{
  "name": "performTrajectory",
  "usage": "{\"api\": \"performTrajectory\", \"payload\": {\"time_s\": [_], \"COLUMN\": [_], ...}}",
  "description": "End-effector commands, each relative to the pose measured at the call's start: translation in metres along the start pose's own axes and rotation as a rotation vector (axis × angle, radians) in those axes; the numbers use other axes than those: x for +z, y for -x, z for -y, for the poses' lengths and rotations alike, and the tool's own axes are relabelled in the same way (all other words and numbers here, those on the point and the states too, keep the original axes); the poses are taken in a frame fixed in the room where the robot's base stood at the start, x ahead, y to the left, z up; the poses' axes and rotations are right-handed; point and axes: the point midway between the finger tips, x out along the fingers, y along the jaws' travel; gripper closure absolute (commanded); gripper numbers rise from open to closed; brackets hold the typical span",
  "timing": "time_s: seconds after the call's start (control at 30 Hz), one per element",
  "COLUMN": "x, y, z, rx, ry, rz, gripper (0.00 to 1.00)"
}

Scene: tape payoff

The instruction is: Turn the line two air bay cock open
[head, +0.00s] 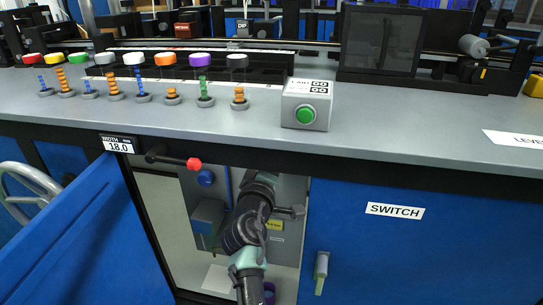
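The open bay (160,225) under the counter holds grey boxes and fittings on its back wall. A grey fitting with a short bar (290,211) sticks out to the right of my arm, near a small yellow label (275,225). A round blue knob (205,178) is at the upper left of the bay. I cannot tell which of these is the line two air cock, or how it is turned. My arm reaches up into the bay in front of them. Its far end is dark and small, and the gripper's fingers cannot be made out.
A blue door (85,240) stands open at the left. A red-tipped lever (193,163) juts out under the counter edge. A closed blue panel labelled SWITCH (420,250) is at the right. The counter (400,135) carries a green button box (305,108) and several coloured-cap posts.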

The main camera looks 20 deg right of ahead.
Motion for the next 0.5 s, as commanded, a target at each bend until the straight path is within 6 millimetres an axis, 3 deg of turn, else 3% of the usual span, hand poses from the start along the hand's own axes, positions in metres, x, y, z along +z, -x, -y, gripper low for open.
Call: {"api": "performTrajectory", "payload": {"time_s": [0.43, 0.47, 0.5], "x": [0.001, 0.001, 0.001], "y": [0.0002, 0.0002, 0.0002], "z": [0.0013, 0.0013, 0.0013], "rx": [-0.002, -0.002, -0.002], "ry": [0.011, 0.011, 0.01], "rz": [0.002, 0.002, 0.002], "gripper": [1.0, 0.77, 0.69]}}
